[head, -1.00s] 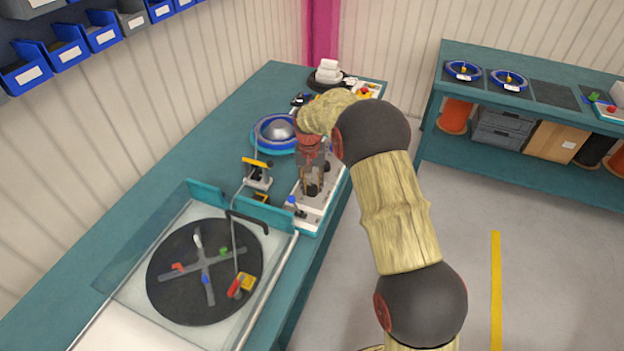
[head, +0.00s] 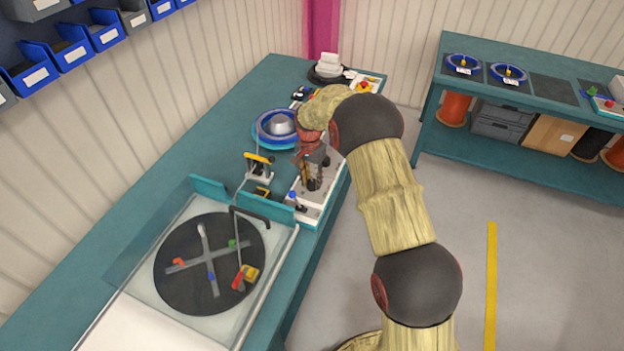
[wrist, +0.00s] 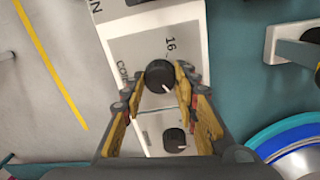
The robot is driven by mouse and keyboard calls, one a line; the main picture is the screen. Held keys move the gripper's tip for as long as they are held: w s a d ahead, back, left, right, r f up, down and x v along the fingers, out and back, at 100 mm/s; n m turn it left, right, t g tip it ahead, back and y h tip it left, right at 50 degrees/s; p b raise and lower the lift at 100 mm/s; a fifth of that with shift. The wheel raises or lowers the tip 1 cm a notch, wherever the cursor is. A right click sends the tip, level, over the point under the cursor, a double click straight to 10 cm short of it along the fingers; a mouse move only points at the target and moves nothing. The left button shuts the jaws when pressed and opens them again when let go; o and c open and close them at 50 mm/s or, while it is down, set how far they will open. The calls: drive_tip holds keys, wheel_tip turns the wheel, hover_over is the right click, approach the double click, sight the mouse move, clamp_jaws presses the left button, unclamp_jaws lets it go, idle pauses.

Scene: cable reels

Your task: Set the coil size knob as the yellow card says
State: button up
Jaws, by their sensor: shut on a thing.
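The coil size knob (wrist: 160,76) is black and round, on a pale grey panel (wrist: 130,46) in the wrist view. The number 16 is printed beside it, and lettering that begins like "COI" runs at its left, partly hidden by a finger. My gripper (wrist: 160,92) is shut on this knob, one finger on each side. In the head view my gripper (head: 312,184) is low over the white control box (head: 306,215) at the bench's right edge. I cannot make out a yellow card.
A second black knob (wrist: 174,140) sits close by on the panel, between my fingers. A blue reel (head: 277,128) lies left of my gripper. A black turntable (head: 184,285) with a cross stands nearer on the bench (head: 160,180). Open floor (head: 450,255) lies to the right.

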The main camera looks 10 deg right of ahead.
sight(311, 181)
drive_tip(key=o, duration=1.1)
drive_tip(key=r, duration=1.2)
drive_tip(key=shift+w+a, duration=0.2)
